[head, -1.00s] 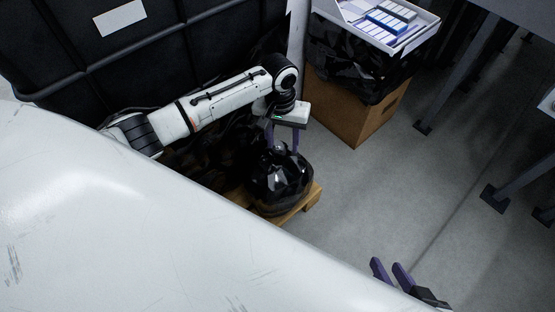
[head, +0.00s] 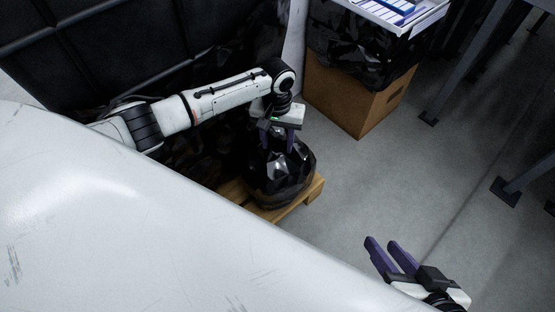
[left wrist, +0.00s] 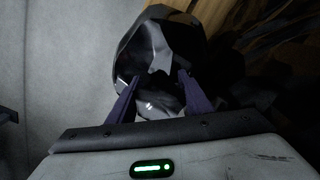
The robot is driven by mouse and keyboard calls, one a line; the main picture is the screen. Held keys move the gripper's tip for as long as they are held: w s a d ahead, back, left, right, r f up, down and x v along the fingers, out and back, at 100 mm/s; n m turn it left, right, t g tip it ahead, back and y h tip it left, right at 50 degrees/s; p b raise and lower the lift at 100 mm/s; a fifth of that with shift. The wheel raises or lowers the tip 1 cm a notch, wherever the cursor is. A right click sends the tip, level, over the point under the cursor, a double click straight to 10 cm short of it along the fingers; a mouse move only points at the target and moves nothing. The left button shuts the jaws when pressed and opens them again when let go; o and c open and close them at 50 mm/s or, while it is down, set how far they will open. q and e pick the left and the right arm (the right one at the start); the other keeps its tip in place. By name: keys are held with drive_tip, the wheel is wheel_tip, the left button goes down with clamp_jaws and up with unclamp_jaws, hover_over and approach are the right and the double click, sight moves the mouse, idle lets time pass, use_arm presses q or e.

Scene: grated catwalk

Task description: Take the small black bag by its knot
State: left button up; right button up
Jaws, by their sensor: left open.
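The small black bag (head: 284,178) is shiny and full, and sits on a wooden pallet. My left gripper (head: 277,143) points down at the top of the bag, fingers open. In the left wrist view the bag (left wrist: 158,45) lies ahead of the gripper (left wrist: 158,92), and its nearer part lies between the two purple fingers. I cannot make out the knot clearly; the fingers and shine obscure the bag's top. My right gripper (head: 386,243) is open and empty at the lower right, away from the bag.
The wooden pallet (head: 303,203) edges onto open grey floor (head: 350,185). A cardboard box (head: 352,98) with black plastic on it and a white tray (head: 420,25) stands behind. A large black container (head: 120,45) is at the back left. Dark metal legs (head: 468,65) stand at right.

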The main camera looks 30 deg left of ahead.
use_arm(q)
clamp_jaws()
idle(1.4)
drive_tip(key=shift+w, duration=0.1)
